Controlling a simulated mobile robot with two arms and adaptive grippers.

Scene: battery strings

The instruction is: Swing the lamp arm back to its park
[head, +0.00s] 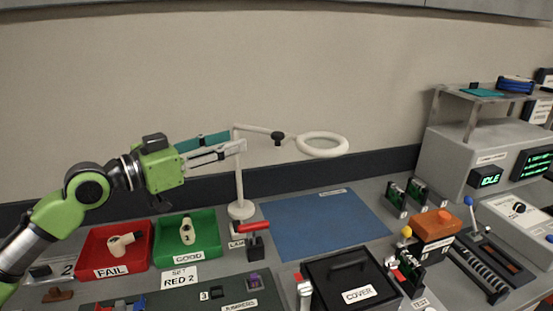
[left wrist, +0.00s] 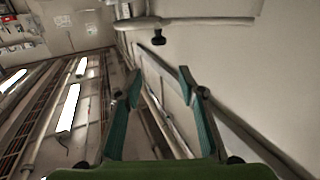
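The white lamp stands at the back of the bench. Its round base (head: 241,210) carries an upright post (head: 239,185). Its lamp arm (head: 258,129) reaches right from the post top, past a black knob (head: 278,138), to a white ring head (head: 321,145) above the blue mat. My left gripper (head: 236,141) overlaps the post top in the head view; contact cannot be told. In the left wrist view its teal fingers (left wrist: 160,78) are apart, with nothing gripped. The lamp arm (left wrist: 200,22) and knob (left wrist: 158,39) show beyond the tips. My right gripper is out of view.
A red FAIL tray (head: 112,271) and a green GOOD tray (head: 188,257) lie below my left arm. A red-handled lever (head: 254,228) stands in front of the lamp base. The blue mat (head: 320,225) is clear. A black COVER box (head: 350,280) is in front.

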